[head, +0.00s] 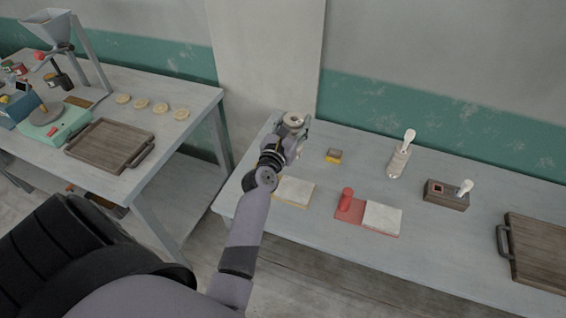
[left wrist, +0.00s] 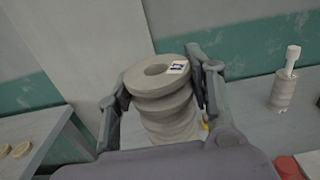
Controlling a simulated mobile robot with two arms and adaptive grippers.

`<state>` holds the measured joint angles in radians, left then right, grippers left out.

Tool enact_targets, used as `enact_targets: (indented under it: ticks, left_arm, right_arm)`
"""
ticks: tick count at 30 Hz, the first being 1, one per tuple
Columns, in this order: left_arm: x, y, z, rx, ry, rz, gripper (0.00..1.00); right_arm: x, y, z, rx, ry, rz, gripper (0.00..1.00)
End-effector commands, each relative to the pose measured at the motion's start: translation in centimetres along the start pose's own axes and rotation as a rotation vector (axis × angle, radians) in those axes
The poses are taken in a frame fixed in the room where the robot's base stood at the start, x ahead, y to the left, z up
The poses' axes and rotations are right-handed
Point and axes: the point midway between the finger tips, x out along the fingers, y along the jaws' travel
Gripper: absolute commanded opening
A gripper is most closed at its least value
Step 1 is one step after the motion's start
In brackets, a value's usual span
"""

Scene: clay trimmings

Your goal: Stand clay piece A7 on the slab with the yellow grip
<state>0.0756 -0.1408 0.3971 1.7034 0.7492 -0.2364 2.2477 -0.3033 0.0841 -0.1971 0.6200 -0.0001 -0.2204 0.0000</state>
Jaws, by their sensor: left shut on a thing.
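My left gripper (head: 292,138) is shut on a grey ribbed clay piece (head: 294,119) and holds it above the left part of the right-hand table. In the left wrist view the clay piece (left wrist: 167,112) stands roughly upright between the fingers, with a hole in its top and a small label whose text I cannot read. My right gripper is out of view.
A red board with a red grip (head: 346,198) and pale slab (head: 383,217) lies to the right. A wooden tray (head: 540,250) is far right.

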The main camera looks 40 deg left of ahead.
Motion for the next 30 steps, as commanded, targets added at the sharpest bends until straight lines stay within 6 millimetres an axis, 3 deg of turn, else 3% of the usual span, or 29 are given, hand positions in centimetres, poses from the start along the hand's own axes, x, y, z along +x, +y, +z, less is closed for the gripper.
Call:
enact_targets:
  ticks: [1,4,9,21,30]
  left_arm:
    - [0.6,0.3,0.7,0.0,-0.004,0.006,0.0]
    - [1.1,0.5,-0.2,0.002,-0.001,0.009,0.0]
    - [1.0,0.5,-4.2,0.003,-0.001,0.009,0.0]
    - [1.0,0.5,-11.5,0.003,-0.004,0.01,0.0]
    - [1.0,0.5,-14.8,0.003,-0.005,0.009,0.0]
  right_arm:
    - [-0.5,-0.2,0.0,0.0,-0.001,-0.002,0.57]
    - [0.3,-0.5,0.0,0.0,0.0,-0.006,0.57]
    - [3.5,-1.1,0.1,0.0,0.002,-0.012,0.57]
    - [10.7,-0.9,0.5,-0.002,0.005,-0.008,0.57]
    - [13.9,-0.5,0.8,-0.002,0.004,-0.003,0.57]
